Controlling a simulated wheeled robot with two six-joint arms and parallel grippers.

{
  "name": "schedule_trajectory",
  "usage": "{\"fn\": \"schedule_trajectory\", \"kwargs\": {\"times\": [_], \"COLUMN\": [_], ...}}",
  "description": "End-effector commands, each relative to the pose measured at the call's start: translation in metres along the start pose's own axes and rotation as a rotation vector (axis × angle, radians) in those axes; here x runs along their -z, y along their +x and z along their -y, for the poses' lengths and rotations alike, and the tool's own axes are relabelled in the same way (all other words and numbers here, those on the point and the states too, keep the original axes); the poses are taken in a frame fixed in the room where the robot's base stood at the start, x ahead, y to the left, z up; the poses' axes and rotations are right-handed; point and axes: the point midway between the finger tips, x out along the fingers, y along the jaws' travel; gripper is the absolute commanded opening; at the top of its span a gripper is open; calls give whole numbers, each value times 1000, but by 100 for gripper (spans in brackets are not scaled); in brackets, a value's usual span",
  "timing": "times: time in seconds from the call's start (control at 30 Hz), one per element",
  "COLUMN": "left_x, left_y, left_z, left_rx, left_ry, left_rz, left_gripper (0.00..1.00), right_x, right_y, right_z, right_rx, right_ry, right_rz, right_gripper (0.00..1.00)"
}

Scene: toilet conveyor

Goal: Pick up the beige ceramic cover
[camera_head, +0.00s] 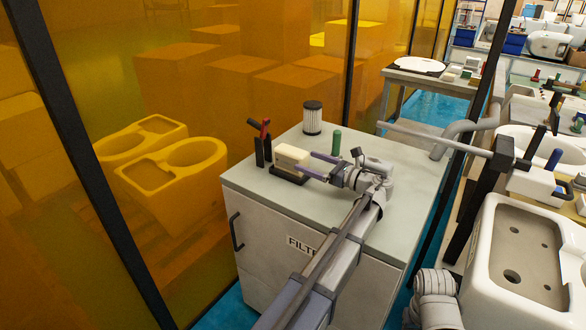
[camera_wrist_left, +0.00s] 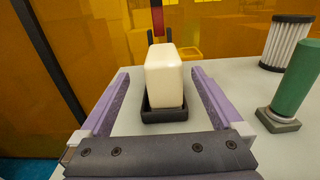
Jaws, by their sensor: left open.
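The beige ceramic cover (camera_head: 291,158) is a cream, rounded block standing in a dark tray (camera_head: 287,175) on top of the cabinet. In the left wrist view the cover (camera_wrist_left: 165,76) is upright in the black tray (camera_wrist_left: 164,116). My left gripper (camera_head: 314,165) is open, with its purple fingers pointing at the cover from the right. In the left wrist view the fingers of the left gripper (camera_wrist_left: 160,84) lie to either side of the cover, with gaps on both sides. Whether the fingertips reach past it is hard to tell. My right gripper is not in view.
On the cabinet top (camera_head: 260,190), a red-handled tool (camera_head: 264,130) in a black holder stands behind the cover. A pleated filter (camera_head: 312,117) and a green-handled object (camera_head: 336,142) stand farther back. A yellow transparent wall (camera_head: 230,90) runs along the left.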

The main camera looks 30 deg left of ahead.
Motion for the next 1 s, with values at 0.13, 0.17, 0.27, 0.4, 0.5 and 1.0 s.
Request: {"fn": "schedule_trajectory", "kwargs": {"times": [0.13,0.17,0.27,0.4,0.5,1.0], "left_x": [16,16,17,16,16,18], "left_y": [0,0,0,2,9,44], "left_z": [0,0,0,0,0,0], "left_rx": [0,0,1,0,0,-2], "left_ry": [-1,-1,-2,-2,-2,-2], "left_rz": [-1,-1,-1,-2,-2,-2], "left_gripper": [100,100,100,100,100,100], "right_x": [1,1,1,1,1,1], "right_y": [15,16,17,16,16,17], "right_z": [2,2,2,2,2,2], "right_rx": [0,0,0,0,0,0], "right_ry": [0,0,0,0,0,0], "right_rz": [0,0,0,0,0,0], "right_gripper": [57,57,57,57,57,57]}}
